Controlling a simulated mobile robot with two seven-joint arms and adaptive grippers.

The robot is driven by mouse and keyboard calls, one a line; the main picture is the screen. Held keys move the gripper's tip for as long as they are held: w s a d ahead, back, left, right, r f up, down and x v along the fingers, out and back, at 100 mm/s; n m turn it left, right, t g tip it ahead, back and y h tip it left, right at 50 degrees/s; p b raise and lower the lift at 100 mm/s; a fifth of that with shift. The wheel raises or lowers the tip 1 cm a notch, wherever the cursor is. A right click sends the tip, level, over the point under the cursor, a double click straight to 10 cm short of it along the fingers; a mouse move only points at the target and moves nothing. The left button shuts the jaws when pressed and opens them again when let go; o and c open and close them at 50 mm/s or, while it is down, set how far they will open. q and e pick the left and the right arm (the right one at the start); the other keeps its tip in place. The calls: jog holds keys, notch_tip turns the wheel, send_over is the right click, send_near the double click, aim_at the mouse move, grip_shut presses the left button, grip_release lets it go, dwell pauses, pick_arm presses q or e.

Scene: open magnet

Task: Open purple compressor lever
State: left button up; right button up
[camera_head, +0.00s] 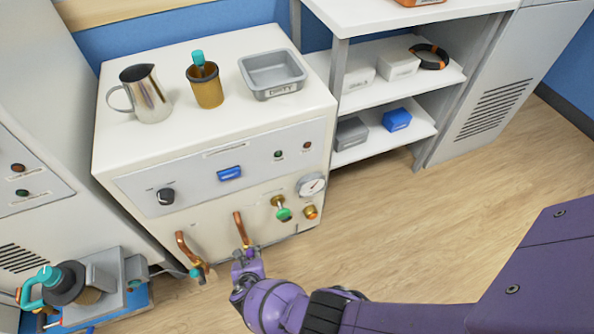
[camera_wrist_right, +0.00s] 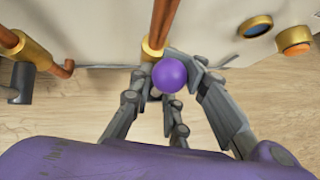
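The purple lever knob is a round ball (camera_wrist_right: 169,75) in the right wrist view, at the lower end of a brass fitting below a copper pipe. It is at the low front of the white machine (camera_head: 135,220). My right gripper (camera_head: 246,257) is at the foot of the right copper pipe in the head view and hides the knob there. In the right wrist view its grey fingers (camera_wrist_right: 169,74) stand on both sides of the ball, very near it. I cannot tell whether they press on it. My left gripper is not in view.
A second copper pipe (camera_head: 186,246) with a teal-handled valve is just left of my gripper. A green-knobbed valve (camera_head: 283,211), pressure gauge (camera_head: 311,185) and orange button (camera_head: 311,212) are to the right. The wooden floor (camera_head: 400,225) to the right is clear.

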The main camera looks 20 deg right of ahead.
jog(key=shift+o, duration=1.3)
jog(key=shift+w+a, duration=0.1)
jog(key=shift+a, duration=0.25)
jog(key=shift+d, duration=0.1)
jog(key=shift+w, duration=0.1)
jog(key=shift+s+r, duration=0.3)
jog(key=shift+s, duration=0.1)
jog(key=v, duration=1.1)
jog(key=shift+s, duration=0.3)
jog(key=shift+f, duration=0.15)
